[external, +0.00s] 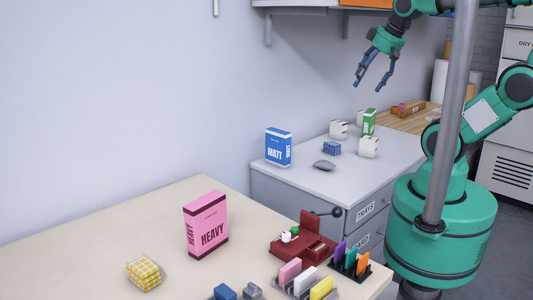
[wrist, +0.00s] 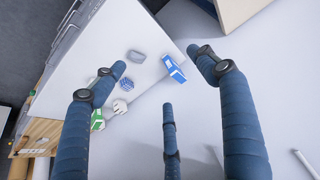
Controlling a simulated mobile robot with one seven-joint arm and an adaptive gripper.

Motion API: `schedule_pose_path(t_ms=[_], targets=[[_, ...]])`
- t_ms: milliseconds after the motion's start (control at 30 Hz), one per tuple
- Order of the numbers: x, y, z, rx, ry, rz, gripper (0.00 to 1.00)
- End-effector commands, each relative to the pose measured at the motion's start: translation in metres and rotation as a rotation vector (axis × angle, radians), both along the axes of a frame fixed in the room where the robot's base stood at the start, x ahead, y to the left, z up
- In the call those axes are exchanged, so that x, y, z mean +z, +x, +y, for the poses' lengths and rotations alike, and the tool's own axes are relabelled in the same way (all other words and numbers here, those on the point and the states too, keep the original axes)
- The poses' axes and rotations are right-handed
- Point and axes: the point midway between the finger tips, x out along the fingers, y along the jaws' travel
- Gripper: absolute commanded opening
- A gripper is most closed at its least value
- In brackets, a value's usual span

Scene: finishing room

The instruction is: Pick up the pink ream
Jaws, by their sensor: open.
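The pink ream (external: 206,223), labelled HEAVY with dark bands, stands upright on the cream table in the external view. It cannot be made out in the wrist view. My gripper (external: 374,82) is open and empty, high above the grey cabinet and well to the right of and above the pink ream. In the wrist view its blue fingers (wrist: 165,85) are spread apart with nothing between them.
A blue MATT ream (external: 278,147) and several small items stand on the grey cabinet (external: 300,178). On the cream table (external: 80,255) are a yellow checked bundle (external: 144,273), a red device (external: 303,243) and sorted coloured pieces (external: 307,282). A grey pole (external: 452,120) stands before my arm.

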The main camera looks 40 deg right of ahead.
Motion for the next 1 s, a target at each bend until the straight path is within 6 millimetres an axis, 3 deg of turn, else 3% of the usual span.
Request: schedule_pose_path(t_ms=[167, 367, 667, 1000], targets=[[0.003, 0.025, 0.023, 0.109, -0.007, 0.022, 0.73], [0.003, 0.067, 0.071, 0.309, -0.019, 0.051, 0.73], [-0.011, 0.128, 0.165, 0.634, -0.036, 0.079, 0.73], [-0.055, 0.172, 0.292, 0.992, -0.051, 0.095, 0.73]])
